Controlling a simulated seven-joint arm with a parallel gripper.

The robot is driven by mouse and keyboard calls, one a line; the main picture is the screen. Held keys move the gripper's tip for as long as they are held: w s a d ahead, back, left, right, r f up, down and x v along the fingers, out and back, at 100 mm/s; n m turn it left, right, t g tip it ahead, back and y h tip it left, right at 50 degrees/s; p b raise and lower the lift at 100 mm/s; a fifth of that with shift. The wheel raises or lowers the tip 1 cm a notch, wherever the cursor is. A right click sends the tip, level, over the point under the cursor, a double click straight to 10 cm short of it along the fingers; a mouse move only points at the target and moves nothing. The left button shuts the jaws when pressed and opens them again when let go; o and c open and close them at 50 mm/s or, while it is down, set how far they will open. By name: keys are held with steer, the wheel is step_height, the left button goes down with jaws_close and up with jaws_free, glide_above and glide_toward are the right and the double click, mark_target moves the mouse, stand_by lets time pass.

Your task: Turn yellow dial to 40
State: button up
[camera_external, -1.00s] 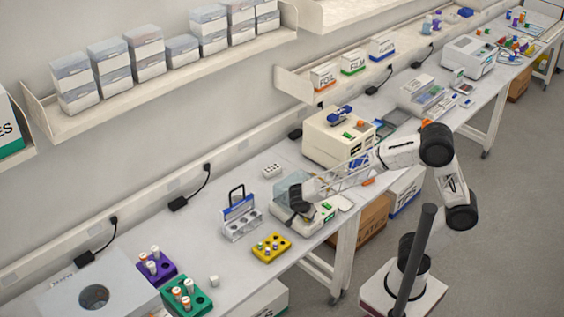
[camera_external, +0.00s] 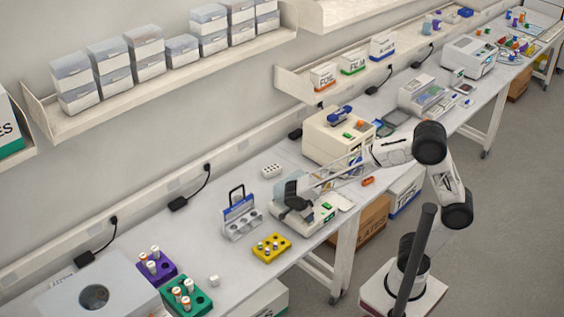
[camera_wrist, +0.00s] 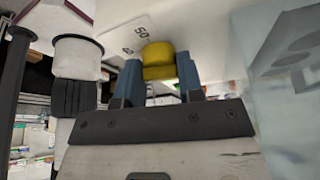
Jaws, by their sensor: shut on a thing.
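The yellow dial (camera_wrist: 158,58) shows in the wrist view, on a light panel with printed numbers, one of which reads 50. My gripper (camera_wrist: 158,75) is shut on the dial, with a blue finger on each side of it. The dial's pointer and its exact setting cannot be made out. In the external view my gripper (camera_external: 292,196) is at the small white device (camera_external: 318,216) on the bench, and it hides the dial there.
A yellow tube rack (camera_external: 271,248) and a blue-and-grey carrier (camera_external: 240,217) stand left of the device. A larger beige machine (camera_external: 330,140) stands behind it. The bench's front edge runs close by.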

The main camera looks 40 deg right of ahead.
steer(key=o, duration=0.9)
steer(key=shift+r, duration=0.15)
steer(key=shift+v, duration=3.75)
steer(key=shift+a, duration=0.1)
